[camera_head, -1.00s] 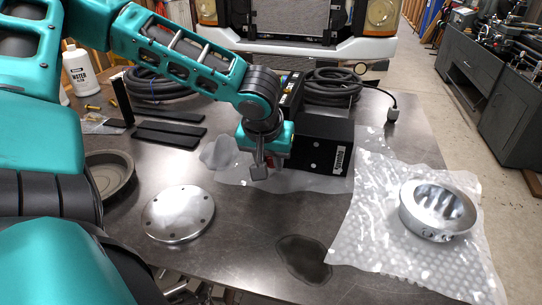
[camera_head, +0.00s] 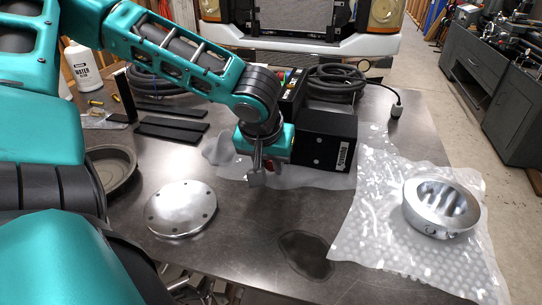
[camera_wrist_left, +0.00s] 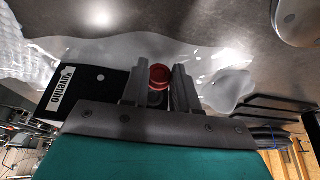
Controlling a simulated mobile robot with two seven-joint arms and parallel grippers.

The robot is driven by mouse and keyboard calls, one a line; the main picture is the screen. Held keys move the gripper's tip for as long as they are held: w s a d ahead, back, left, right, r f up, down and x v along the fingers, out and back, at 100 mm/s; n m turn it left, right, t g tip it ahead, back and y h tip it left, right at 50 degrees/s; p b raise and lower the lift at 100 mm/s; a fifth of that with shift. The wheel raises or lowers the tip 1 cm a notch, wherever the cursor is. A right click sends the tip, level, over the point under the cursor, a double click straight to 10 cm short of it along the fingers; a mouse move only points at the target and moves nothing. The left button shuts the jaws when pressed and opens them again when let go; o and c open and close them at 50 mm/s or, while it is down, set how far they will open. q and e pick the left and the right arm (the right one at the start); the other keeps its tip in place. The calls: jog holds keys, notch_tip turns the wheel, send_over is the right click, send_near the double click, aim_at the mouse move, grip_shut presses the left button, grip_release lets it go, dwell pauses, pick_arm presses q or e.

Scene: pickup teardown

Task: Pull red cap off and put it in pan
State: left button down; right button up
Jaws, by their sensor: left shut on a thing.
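The red cap (camera_wrist_left: 159,76) sits between the two fingers of my left gripper (camera_wrist_left: 158,88) in the left wrist view, with a finger close on each side. My left gripper (camera_head: 257,179) is shut on it. In the head view the gripper is in front of the black box (camera_head: 326,152), and the gripper and arm mostly hide the cap. I cannot tell whether the cap is still joined to a part behind it. The pan (camera_head: 124,182), a round grey dish, stands at the table's left, partly behind my arm. My right gripper is not in view.
A round metal plate (camera_head: 180,208) lies between the pan and the gripper. A metal ring (camera_head: 441,208) rests on bubble wrap (camera_head: 375,245) at the right. Black strips (camera_head: 170,131), hoses (camera_head: 337,84) and a white bottle (camera_head: 87,70) are farther back. A dark stain (camera_head: 305,255) marks the clear front.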

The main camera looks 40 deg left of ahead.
pick_arm(q)
jog(key=shift+s+d, duration=0.35)
jog(key=shift+s, duration=0.3)
notch_tip(320, 180, up, 4)
jog(key=p, duration=0.3)
jog(key=shift+f, duration=0.2)
notch_tip(320, 180, up, 2)
jog(key=shift+r+p, duration=0.2)
jog(key=shift+p, duration=0.4)
jog(key=shift+a, duration=0.1)
